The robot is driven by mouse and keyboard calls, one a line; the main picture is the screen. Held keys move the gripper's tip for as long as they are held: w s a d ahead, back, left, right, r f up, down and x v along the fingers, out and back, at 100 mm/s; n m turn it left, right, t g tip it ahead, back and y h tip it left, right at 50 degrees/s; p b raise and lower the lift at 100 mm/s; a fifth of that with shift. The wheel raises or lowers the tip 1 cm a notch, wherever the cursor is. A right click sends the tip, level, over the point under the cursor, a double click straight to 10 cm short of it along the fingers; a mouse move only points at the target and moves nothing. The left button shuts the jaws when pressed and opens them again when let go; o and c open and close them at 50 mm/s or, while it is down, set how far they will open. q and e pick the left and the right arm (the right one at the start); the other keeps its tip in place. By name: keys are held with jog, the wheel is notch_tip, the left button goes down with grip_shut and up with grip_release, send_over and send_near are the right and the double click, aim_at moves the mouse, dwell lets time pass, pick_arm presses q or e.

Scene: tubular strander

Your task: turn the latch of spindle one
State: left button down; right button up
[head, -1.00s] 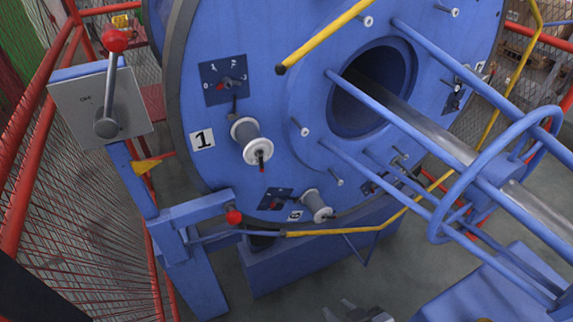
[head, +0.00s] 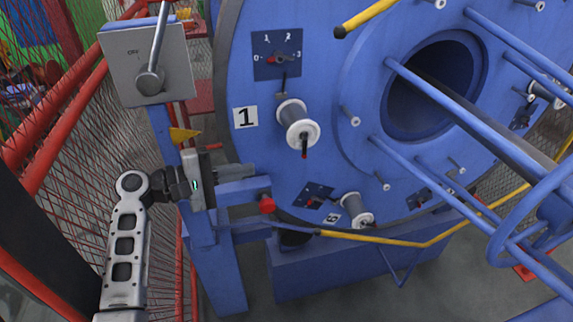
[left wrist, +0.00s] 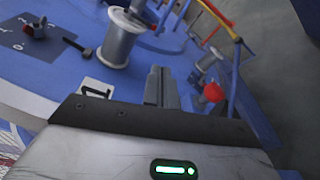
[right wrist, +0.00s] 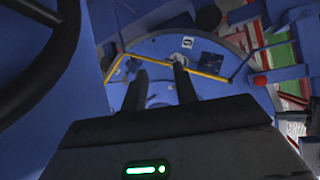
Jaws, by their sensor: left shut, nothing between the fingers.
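Spindle one carries a white-flanged grey spool (head: 298,122) on the blue disc, right of the number 1 plate (head: 246,118). A dark lever (head: 283,82) sits just above the spool, below the dial plate (head: 277,55) with its red pointer. A dark piece with a red tip (head: 304,148) sticks out of the spool's front. My left gripper (head: 246,170) is shut and empty, left of and below the spool. The spool (left wrist: 120,38) and lever (left wrist: 76,47) also show in the left wrist view, ahead of the fingers (left wrist: 161,88). My right gripper (right wrist: 160,82) is open and empty.
A grey switch box (head: 150,62) with a lever stands at upper left. A red-knobbed blue bracket (head: 240,195) lies close under my left gripper. Yellow bars (head: 370,238) and blue tubes (head: 470,115) cross in front of the disc. Red mesh fencing (head: 85,150) is at left.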

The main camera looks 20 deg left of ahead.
aim_at(305, 147)
pick_arm(q)
jog(key=r+p+x, duration=0.1)
jog(key=r+x, duration=0.1)
jog(key=x, duration=0.7)
jog(key=shift+w+d+h, duration=0.25)
jog(key=shift+d+h, duration=0.15)
pick_arm(e)
jog(key=shift+s+d+r, duration=0.1)
jog(key=shift+s+r, duration=0.05)
